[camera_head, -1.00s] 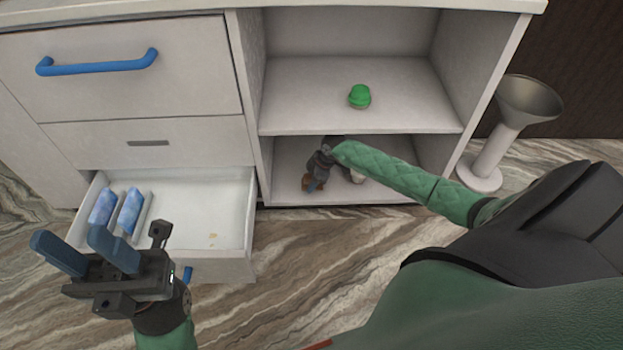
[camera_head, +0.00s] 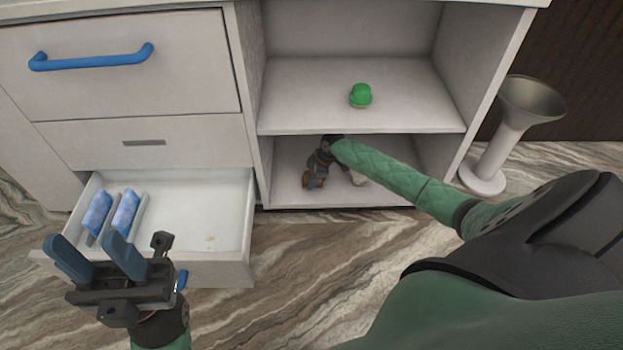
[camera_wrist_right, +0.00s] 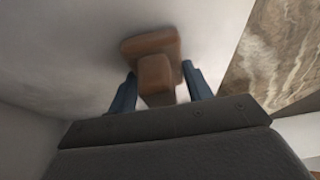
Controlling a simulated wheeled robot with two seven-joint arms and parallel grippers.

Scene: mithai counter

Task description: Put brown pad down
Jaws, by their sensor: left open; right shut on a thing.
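The brown pad (camera_wrist_right: 152,50) shows in the right wrist view as a flat brown piece with a block-shaped grip (camera_wrist_right: 156,78) between the fingers. My right gripper (camera_wrist_right: 160,88) is shut on that grip. In the head view the right gripper (camera_head: 313,172) is inside the lower shelf compartment, and a small brown part of the pad (camera_head: 308,182) shows at its tip. The pad is close to a pale surface; I cannot tell whether it touches it. My left gripper (camera_head: 98,258) is open and empty in front of the open drawer.
The open drawer (camera_head: 215,215) holds two blue-and-white items (camera_head: 125,212) at its left. A green round object (camera_head: 360,96) sits on the upper shelf (camera_head: 420,105). A funnel-topped stand (camera_head: 497,150) is at the right.

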